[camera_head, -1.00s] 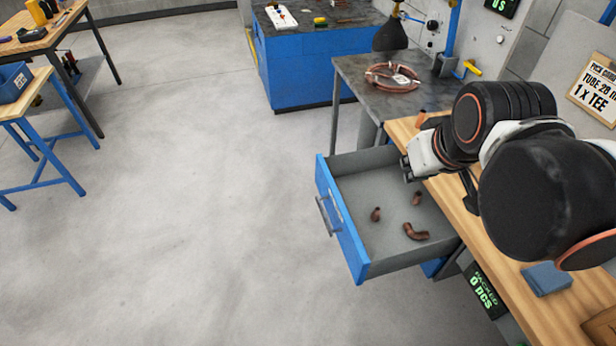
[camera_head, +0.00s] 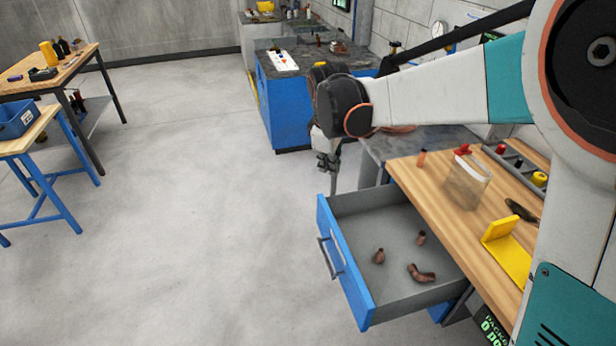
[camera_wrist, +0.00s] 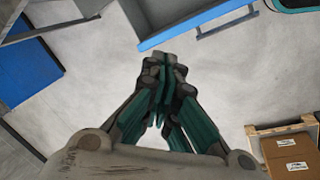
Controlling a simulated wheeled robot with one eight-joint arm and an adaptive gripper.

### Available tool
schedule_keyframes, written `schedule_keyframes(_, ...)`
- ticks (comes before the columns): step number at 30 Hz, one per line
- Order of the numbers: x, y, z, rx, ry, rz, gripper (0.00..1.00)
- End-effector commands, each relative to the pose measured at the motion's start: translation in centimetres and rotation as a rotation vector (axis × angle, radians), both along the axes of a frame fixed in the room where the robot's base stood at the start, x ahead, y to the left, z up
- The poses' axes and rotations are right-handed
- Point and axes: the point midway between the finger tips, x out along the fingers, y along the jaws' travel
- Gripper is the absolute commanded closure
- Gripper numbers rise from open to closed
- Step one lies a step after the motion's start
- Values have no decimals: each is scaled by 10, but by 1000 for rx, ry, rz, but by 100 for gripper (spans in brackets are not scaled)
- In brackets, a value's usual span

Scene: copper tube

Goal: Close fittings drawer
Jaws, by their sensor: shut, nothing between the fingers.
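The fittings drawer (camera_head: 352,283) has a blue front and a grey inside and stands pulled out from under the wooden workbench. Several copper fittings lie in it, including a curved one (camera_head: 421,275) and two short ones. Its bar handle (camera_head: 327,258) is on the outer side of the front. My gripper (camera_head: 328,185) is shut and empty, pointing down above and beyond the drawer's far side, apart from it. In the wrist view, my gripper (camera_wrist: 160,118) hangs over the bare floor, with the blue drawer front (camera_wrist: 195,22) near the top.
The workbench (camera_head: 435,190) holds a clear container, a yellow bracket (camera_head: 505,250) and a grey organiser. A dark metal table (camera_head: 385,150) stands behind the drawer. Grey floor (camera_head: 210,200) left of the drawer is clear. A wooden pallet with cardboard boxes (camera_wrist: 290,150) shows in the wrist view.

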Motion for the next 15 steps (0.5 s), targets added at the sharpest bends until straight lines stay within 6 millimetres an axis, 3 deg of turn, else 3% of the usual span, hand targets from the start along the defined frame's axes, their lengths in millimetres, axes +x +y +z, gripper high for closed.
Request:
schedule_keyframes(6, 30, 52, -60, -118, 102, 278, 100)
schedule_keyframes(15, 45, 110, -141, -247, 233, 606, 100)
